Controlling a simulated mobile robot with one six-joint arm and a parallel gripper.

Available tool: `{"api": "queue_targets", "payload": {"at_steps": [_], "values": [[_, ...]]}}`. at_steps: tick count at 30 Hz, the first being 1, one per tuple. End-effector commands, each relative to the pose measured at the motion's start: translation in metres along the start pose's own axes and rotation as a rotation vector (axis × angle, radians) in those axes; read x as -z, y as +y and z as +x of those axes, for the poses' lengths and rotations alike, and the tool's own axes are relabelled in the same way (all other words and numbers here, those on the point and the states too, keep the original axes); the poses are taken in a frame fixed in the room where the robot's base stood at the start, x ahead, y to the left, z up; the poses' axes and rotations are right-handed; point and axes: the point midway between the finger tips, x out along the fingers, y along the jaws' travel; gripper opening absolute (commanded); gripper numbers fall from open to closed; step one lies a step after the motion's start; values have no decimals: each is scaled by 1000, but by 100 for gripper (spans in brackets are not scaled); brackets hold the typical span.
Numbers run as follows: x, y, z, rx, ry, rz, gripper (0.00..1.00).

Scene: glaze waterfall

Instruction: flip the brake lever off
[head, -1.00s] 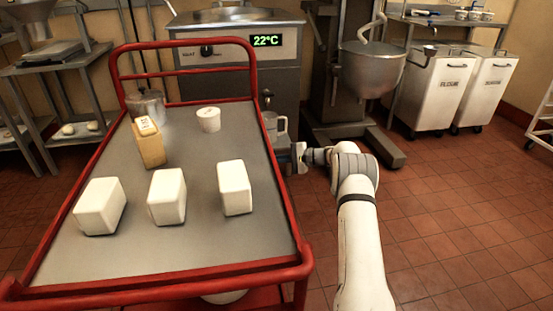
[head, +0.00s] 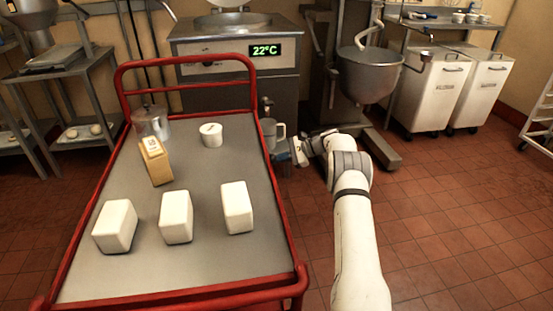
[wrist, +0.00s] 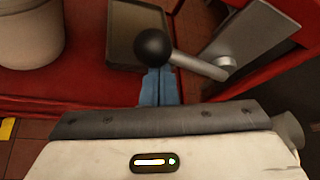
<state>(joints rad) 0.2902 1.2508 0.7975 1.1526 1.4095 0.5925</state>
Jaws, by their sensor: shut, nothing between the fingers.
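The brake lever is a metal rod (wrist: 195,65) with a black ball knob (wrist: 152,47) on its left end, seen in the wrist view. Its other end joins a round pivot by a grey metal plate. My gripper (wrist: 158,80) shows as blue fingers, shut and empty, right at the knob. The knob overlaps the fingertips, and I cannot tell whether they touch. In the head view my gripper (head: 293,152) is low beside the right side of the red cart (head: 283,220). The lever cannot be made out there.
The cart top holds white blocks (head: 176,217), a tan carton (head: 155,162), a white tub (head: 211,135) and a metal pot (head: 151,123). A mixer (head: 368,75) and white bins (head: 436,90) stand behind. The tiled floor (head: 450,215) at right is clear.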

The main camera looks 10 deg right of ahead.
Motion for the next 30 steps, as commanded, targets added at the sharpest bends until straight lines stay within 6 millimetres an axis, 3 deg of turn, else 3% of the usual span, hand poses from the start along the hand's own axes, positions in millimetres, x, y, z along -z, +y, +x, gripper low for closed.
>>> {"api": "queue_targets", "payload": {"at_steps": [12,30], "values": [[-21,-14,-11,2,-2,-4,0],[-25,-18,-13,3,-2,-6,0]]}}
